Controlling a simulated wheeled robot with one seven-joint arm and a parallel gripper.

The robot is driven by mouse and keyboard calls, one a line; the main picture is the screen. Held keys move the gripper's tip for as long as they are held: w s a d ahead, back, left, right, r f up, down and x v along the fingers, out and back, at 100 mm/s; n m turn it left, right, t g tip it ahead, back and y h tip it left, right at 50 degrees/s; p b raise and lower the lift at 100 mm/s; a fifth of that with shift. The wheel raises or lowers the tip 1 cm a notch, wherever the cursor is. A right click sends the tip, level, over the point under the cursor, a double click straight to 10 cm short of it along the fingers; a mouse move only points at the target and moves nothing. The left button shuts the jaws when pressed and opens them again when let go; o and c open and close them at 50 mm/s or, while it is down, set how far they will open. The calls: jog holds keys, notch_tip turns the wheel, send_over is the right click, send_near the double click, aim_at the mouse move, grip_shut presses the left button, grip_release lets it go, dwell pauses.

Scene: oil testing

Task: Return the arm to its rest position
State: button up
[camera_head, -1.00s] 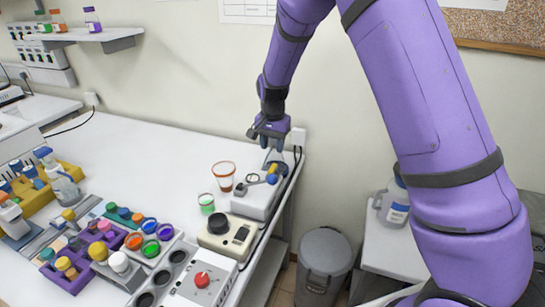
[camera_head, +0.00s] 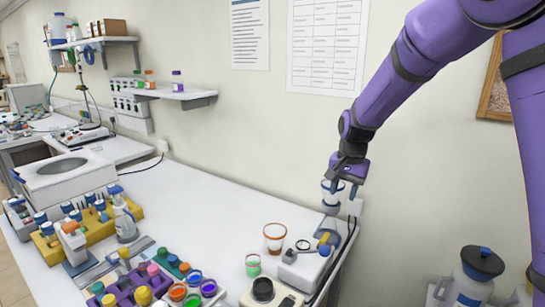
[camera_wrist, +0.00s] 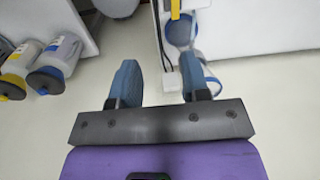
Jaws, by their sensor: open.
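My purple arm reaches in from the right in the head view. My gripper (camera_head: 334,186) is open, points down and appears empty near the wall, by the back right corner of the white bench (camera_head: 205,205). The fingertips partly overlap the flask's upper part in the picture, so I cannot tell the exact gap. In the wrist view, the two blue fingers of my gripper (camera_wrist: 160,78) stand wide apart, with floor and wall between and beyond them.
An orange-rimmed cup (camera_head: 275,237) and a green cup (camera_head: 253,265) stand left of the device. A shelf (camera_head: 178,96) hangs on the wall. Grey jugs (camera_head: 470,276) stand at lower right.

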jog(key=s+d+r+n+t, duration=0.1)
jog(key=s+d+r+n, duration=0.15)
jog(key=s+r, duration=0.5)
jog(key=s+d+r+n+t, duration=0.1)
jog(key=s+d+r, duration=0.2)
jog(key=s+r, duration=0.4)
jog(key=s+d+r+n+t, duration=0.1)
jog(key=s+d+n+t, duration=0.1)
jog(key=s, duration=1.6)
jog(key=shift+s+d+r+n+h, duration=0.15)
jog(key=shift+s+d+n+h, duration=0.15)
jog(key=shift+s+d+n, duration=0.25)
